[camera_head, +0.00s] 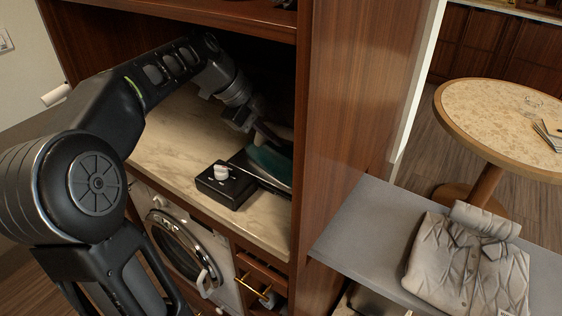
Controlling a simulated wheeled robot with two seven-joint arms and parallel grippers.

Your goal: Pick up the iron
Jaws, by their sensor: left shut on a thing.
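The iron (270,163) shows as a teal body on the marble counter inside the wooden cabinet niche. The cabinet's upright panel hides its right part. My left arm reaches in from the left, and my left gripper (264,135) is at the top of the iron, shut on it. Shadow and the wrist hide most of the fingers. I cannot tell whether the iron touches the surface beneath it. My right gripper is out of view.
A black box with a white knob-like piece (225,188) stands left of the iron. The wooden panel (352,90) closes the niche on the right. A washing machine (185,245) is below. A folded jacket (468,265) lies on a grey bench (365,225). A round table (500,115) stands farther back.

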